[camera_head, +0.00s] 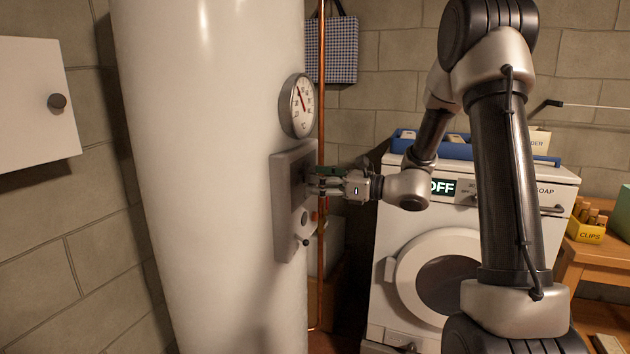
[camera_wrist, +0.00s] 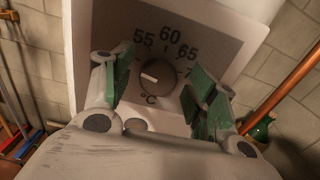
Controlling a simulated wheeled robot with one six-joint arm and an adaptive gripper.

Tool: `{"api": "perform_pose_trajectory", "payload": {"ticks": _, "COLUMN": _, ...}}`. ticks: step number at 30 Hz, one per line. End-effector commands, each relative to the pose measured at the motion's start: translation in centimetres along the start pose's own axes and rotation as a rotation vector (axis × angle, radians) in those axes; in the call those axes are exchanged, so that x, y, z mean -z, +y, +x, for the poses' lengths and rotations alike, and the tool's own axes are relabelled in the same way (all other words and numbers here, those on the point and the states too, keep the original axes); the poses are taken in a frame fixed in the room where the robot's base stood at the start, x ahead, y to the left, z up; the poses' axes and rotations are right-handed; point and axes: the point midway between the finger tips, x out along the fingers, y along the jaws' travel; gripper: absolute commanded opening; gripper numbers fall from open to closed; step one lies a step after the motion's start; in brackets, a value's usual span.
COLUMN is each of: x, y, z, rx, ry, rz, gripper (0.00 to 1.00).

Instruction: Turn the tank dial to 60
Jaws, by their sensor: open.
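The white tank (camera_head: 205,180) stands left of centre in the head view, with a grey control box (camera_head: 283,215) on its side. In the wrist view the dial (camera_wrist: 165,89) is a round grey knob with a short white mark, on a dark scale plate (camera_wrist: 228,48). The scale shows 55, 60 and 65; other figures are partly hidden by my fingers. The mark points left and slightly up, to the left of 55. My gripper (camera_wrist: 160,76) is open, its green-padded fingers on either side of the knob. I cannot tell whether they touch it. In the head view my gripper (camera_head: 316,181) covers the dial.
A round gauge (camera_head: 302,105) sits above the box. A copper pipe (camera_head: 321,70) runs beside the tank, close to my gripper. A white washing machine (camera_head: 400,255) stands to the right. A wooden table (camera_head: 585,260) with a yellow clips box (camera_head: 586,233) is farther right.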

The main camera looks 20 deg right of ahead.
Motion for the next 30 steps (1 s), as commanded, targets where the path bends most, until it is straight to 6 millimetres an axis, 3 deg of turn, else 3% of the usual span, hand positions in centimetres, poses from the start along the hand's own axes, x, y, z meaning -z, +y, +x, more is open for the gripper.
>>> {"api": "perform_pose_trajectory", "payload": {"ticks": 4, "x": 0.05, "y": 0.04, "z": 1.14, "rx": 0.000, "ry": 0.001, "rz": 0.001, "gripper": 0.58}}
{"api": "perform_pose_trajectory", "payload": {"ticks": 12, "x": 0.06, "y": 0.02, "z": 1.28, "rx": 0.001, "ry": 0.002, "rz": 0.000, "gripper": 0.58}}
{"api": "perform_pose_trajectory", "payload": {"ticks": 20, "x": 0.06, "y": 0.02, "z": 1.26, "rx": 0.001, "ry": 0.002, "rz": 0.000, "gripper": 0.12}}
{"api": "perform_pose_trajectory", "payload": {"ticks": 30, "x": 0.06, "y": 0.01, "z": 1.25, "rx": 0.001, "ry": 0.002, "rz": 0.038, "gripper": 0.12}}
